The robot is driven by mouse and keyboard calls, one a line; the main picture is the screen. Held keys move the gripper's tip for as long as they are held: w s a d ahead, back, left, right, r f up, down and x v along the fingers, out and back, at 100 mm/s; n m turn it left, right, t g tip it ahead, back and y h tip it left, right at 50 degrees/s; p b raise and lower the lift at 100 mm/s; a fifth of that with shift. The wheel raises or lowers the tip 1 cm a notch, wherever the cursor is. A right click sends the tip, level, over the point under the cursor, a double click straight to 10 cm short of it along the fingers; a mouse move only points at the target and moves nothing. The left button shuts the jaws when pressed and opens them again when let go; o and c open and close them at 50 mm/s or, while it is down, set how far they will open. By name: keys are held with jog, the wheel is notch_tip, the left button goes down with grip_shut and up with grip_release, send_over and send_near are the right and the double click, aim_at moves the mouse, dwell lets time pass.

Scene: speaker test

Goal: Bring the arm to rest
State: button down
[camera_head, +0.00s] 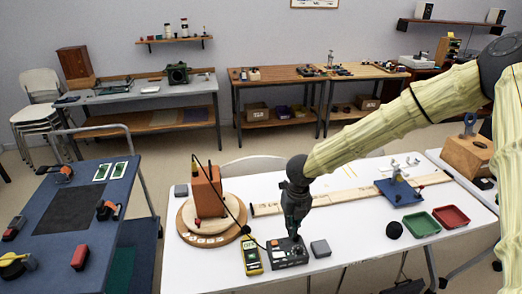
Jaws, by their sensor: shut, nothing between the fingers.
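My arm reaches in from the right in the head view, and my gripper (293,233) points down over the white table (340,270). The gripper is shut with nothing in it. Its tips are just above or touching a dark box with knobs (287,252); I cannot tell which. The box's top is partly hidden by the gripper.
A yellow meter (251,257) and a grey block (320,248) flank the box. An orange speaker (207,190) stands on a round wooden base at left. Green (421,224) and red (451,216) trays and a black ball (394,230) lie to the right. A blue cart (95,240) stands left.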

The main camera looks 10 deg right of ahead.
jog(key=s+d+f+n+t+h+b, duration=0.1)
jog(key=s+d+f+n+h, duration=0.15)
jog(key=s+f+n, duration=0.65)
jog(key=s+d+f+n+h+b, duration=0.1)
jog(key=s+d+f+n, duration=0.5)
jog(key=f, duration=0.5)
jog(key=s+a+f+n+y+b, duration=0.1)
jog(key=s+f+n, duration=0.3)
jog(key=s+n, duration=0.5)
jog(key=s+f+n+g+y+b, duration=0.1)
jog(key=s+f+n+y, duration=0.1)
jog(key=s+n, duration=0.8)
jog(key=s+f, duration=0.1)
jog(key=s, duration=0.1)
jog(key=shift+s+a+f, duration=0.3)
jog(key=shift+a+f, duration=0.05)
